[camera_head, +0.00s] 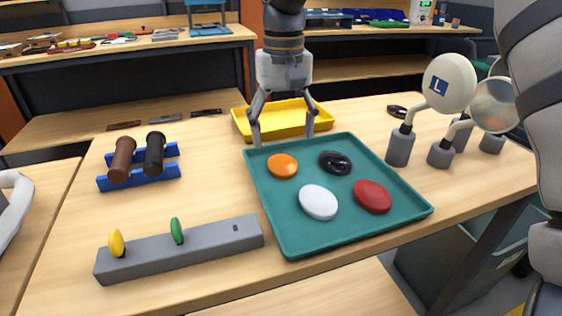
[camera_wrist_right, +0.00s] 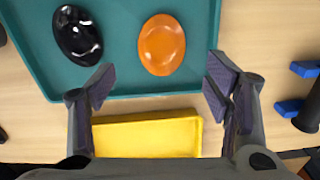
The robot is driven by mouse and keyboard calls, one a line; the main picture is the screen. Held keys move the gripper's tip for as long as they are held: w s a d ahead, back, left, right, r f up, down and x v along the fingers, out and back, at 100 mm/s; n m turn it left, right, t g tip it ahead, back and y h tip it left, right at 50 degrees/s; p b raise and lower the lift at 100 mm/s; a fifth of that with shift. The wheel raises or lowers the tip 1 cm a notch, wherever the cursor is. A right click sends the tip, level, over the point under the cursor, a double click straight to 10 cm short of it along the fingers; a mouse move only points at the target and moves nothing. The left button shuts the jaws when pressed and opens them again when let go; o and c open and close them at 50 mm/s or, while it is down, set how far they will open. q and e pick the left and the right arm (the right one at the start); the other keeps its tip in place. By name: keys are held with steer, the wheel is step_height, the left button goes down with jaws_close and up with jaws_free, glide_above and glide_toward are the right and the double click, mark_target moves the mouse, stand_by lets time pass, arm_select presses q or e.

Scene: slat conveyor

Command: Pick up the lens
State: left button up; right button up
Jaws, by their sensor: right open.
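Lens-shaped oval discs lie flat in the teal tray (camera_head: 290,245): an orange one (camera_head: 283,166), a glossy black one (camera_head: 335,162), a white one (camera_head: 318,202) and a red one (camera_head: 372,196). I cannot tell which is the lens meant. My right gripper (camera_head: 284,136) is open and empty, above the tray's far edge with the yellow tray (camera_head: 283,121) behind. In the right wrist view the orange disc (camera_wrist_right: 162,45) lies ahead of the fingers, nearer the right one, and the black disc (camera_wrist_right: 77,35) lies to its left. My left gripper is out of view.
A grey slotted bar (camera_head: 190,252) holds a yellow and a green disc upright. A blue rack (camera_head: 140,176) carries a brown and a black cylinder. Round-headed posts stand at the right, one marked L (camera_head: 450,83).

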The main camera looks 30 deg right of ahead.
mark_target(281, 156)
steer(key=f, duration=0.5)
steer(key=shift+w+f, duration=0.15)
steer(key=shift+w, duration=0.2)
steer(key=c, duration=1.1)
steer(key=shift+c, duration=0.2)
